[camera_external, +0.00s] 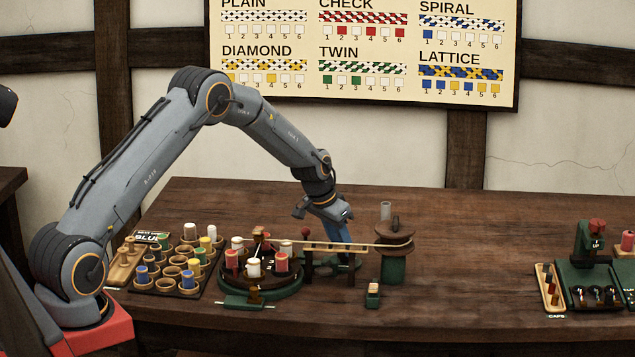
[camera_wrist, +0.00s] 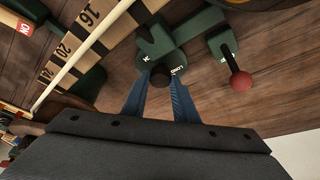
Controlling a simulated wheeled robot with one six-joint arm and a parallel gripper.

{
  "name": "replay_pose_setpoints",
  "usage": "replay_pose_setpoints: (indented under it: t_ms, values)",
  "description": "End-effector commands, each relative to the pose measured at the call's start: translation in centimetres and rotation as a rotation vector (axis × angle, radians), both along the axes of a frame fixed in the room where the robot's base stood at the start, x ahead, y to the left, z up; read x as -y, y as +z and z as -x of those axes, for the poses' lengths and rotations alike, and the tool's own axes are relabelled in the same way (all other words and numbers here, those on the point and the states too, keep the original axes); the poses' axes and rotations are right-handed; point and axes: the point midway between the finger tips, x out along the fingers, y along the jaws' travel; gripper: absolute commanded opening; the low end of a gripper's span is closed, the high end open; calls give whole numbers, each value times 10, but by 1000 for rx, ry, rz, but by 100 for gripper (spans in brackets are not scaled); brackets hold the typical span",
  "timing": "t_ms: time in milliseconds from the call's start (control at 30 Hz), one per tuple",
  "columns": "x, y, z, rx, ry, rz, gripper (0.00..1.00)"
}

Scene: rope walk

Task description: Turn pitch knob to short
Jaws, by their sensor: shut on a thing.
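The pitch knob (camera_wrist: 160,74) is a dark round grip on a green dial (camera_wrist: 164,58) in the wrist view. The letter M and the word LONG can be read on the dial; no SHORT label can be made out. My gripper (camera_wrist: 160,86) has its two blue fingers on either side of the knob, shut on it. In the external view my gripper (camera_external: 340,238) points down behind the wooden frame of the rope machine, and the knob is hidden there.
A red ball lever (camera_wrist: 240,81) stands right of the dial. A numbered wooden scale (camera_wrist: 85,38) and a pale rope lie left. In the external view, a green carrier with bobbins (camera_external: 262,292) and a reel post (camera_external: 394,265) flank my gripper. The table's right middle is clear.

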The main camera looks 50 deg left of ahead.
Motion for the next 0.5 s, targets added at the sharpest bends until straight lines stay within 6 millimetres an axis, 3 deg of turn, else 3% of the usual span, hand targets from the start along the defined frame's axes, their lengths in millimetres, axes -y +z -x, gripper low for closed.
replay_pose_setpoints:
  t_ms: [67,100,200,500]
  values:
    - [0,0,0,-1,0,0,4]
    - [0,0,0,-1,0,0,31]
    - [0,0,0,-1,1,0,45]
    - [0,1,0,0,1,0,45]
